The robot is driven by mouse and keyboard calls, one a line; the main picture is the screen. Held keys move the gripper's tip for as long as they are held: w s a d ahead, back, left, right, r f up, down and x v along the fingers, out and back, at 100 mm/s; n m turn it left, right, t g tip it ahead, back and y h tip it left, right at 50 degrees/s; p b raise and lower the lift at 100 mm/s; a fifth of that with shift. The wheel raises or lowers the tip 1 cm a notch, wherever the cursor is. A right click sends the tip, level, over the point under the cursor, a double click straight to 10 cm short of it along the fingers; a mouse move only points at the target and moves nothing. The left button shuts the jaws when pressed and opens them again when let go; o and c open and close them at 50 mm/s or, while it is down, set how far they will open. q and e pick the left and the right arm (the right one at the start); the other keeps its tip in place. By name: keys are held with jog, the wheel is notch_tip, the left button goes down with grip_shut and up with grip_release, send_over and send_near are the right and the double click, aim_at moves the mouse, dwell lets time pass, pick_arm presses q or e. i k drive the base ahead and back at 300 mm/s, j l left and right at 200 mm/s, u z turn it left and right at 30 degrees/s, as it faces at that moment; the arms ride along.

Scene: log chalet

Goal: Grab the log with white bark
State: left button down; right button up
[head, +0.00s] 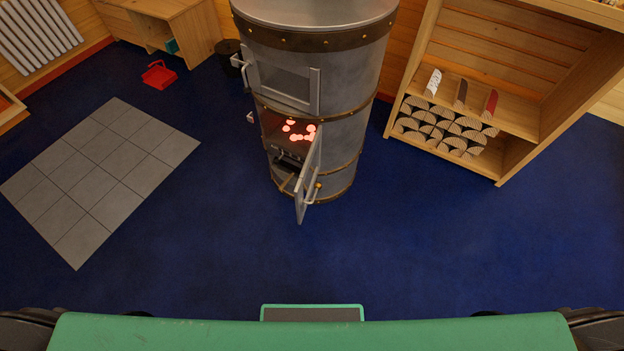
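The log with white bark (433,83) stands at the left end of a short row on the middle shelf of the wooden rack (499,178), at the right of the head view. Beside it to the right are a dark-barked log (461,93) and a red-barked log (490,103). These three are apart from each other. Neither of my grippers shows; only dark parts of my arms appear at the lower left and right corners, far from the logs.
A metal stove (340,75) stands at the centre back; its lower door (309,175) hangs open over glowing embers (297,130). Several cut logs (440,128) are stacked below the shelf. A red dustpan (158,75) and grey tiles (100,180) lie left. Blue floor ahead is clear.

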aim_at(432, 87)
jog(key=i+l, duration=0.3)
jog(key=l, duration=0.2)
jog(key=i+l, duration=0.3)
jog(key=l, duration=0.2)
jog(key=i+l+z, duration=0.1)
jog(key=i+l, duration=0.2)
jog(key=l, duration=0.15)
